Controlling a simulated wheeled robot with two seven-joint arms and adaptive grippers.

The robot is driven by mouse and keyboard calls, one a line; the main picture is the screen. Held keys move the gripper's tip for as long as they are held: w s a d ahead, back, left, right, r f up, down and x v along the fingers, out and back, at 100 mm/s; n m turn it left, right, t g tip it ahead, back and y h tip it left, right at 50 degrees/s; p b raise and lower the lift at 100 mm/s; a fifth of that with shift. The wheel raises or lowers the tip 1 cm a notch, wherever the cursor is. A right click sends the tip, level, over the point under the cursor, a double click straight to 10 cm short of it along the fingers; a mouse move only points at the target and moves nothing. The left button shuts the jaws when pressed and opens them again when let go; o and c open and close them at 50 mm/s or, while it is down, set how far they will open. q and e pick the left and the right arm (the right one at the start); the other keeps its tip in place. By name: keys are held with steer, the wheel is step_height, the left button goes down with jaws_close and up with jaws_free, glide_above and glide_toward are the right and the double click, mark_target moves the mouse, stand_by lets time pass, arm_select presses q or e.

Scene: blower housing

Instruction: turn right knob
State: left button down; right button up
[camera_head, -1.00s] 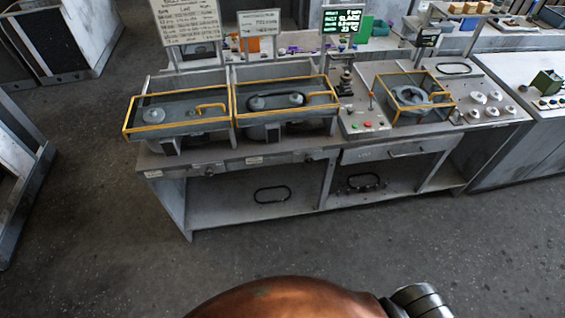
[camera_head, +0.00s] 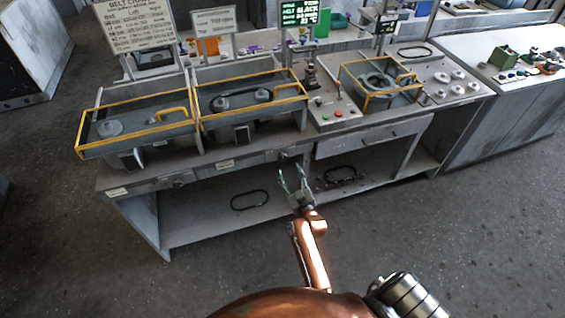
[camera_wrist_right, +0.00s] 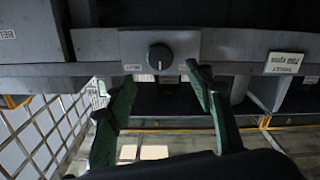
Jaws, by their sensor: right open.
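The right knob (camera_head: 283,155) is a small dark knob on the front edge of the bench. In the right wrist view a round black knob (camera_wrist_right: 160,57) with a light pointer mark sits on a grey plate, just beyond the fingertips. My right gripper (camera_head: 291,172) is in front of the bench, just below the right knob in the head view. In the right wrist view its two green fingers (camera_wrist_right: 160,78) are spread apart and empty, with the knob between their lines and not held. A second knob (camera_head: 179,182) is farther left on the same edge. My left gripper is not in view.
Two yellow-framed belt units (camera_head: 135,120) (camera_head: 250,97) stand on the bench (camera_head: 112,181) above the knobs. A drawer (camera_head: 370,138) is right of the right knob. Black belts (camera_head: 250,200) lie on the lower shelf. The floor in front is clear.

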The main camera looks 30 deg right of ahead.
mark_target(282, 158)
steer(key=b+x, duration=0.2)
steer(key=x, duration=0.4)
steer(key=shift+w+a+f+b, duration=0.1)
steer(key=shift+w+f+b, duration=0.1)
steer(key=shift+b, duration=0.1)
steer(key=shift+w+r, duration=0.1)
steer(key=shift+w, duration=0.35)
steer(key=shift+c, duration=0.5)
steer(key=c, duration=0.9)
steer(key=shift+c, duration=0.8)
